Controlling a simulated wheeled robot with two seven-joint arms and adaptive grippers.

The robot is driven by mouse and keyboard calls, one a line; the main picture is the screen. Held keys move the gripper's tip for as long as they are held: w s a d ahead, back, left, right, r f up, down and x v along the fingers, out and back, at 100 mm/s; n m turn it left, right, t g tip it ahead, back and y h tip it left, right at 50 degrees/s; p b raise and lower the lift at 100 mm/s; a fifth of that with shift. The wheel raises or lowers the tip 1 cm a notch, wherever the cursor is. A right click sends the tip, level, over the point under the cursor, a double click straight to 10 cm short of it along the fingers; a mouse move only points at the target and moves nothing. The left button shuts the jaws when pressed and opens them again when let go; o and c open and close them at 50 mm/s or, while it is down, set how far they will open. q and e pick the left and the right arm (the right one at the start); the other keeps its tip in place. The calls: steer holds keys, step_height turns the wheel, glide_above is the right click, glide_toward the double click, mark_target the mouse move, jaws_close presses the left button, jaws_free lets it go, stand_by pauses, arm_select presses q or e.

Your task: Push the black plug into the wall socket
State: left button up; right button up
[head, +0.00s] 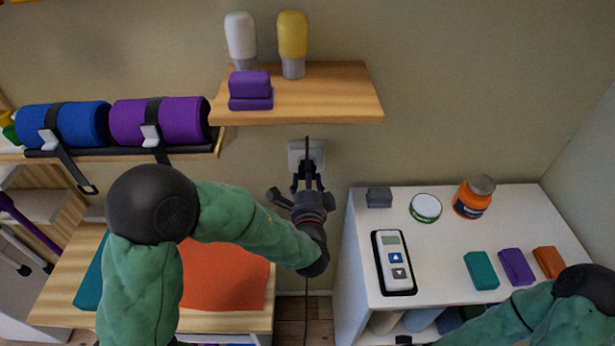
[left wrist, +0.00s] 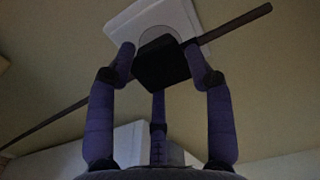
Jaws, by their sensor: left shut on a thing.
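The white wall socket (head: 296,152) is on the wall just below the wooden shelf. In the left wrist view its plate (left wrist: 145,20) has a round recess, partly hidden by the black plug (left wrist: 163,64). My left gripper (head: 308,182) is in front of the socket, its purple-grey fingers (left wrist: 166,66) shut on the plug's sides. The plug faces the recess very close to it; I cannot tell whether it touches or is in. A dark cord runs to both sides of the plug. Only a dark tip, probably of my right gripper (head: 404,340), shows at the bottom edge.
The wooden shelf (head: 340,100) with two bottles and purple blocks is above the socket. A white cabinet (head: 450,245) with a remote-like device (head: 394,262), jars and coloured blocks stands at right. A wooden table (head: 60,285) with an orange sheet is at left.

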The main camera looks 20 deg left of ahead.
stand_by(0.4)
arm_select(q)
steer(key=shift+b, duration=0.5)
steer(key=shift+w+a+b, duration=0.25)
steer(key=shift+w+b, duration=0.1)
steer(key=shift+w, duration=0.15)
steer(key=o, duration=1.2)
steer(key=shift+c, duration=0.2)
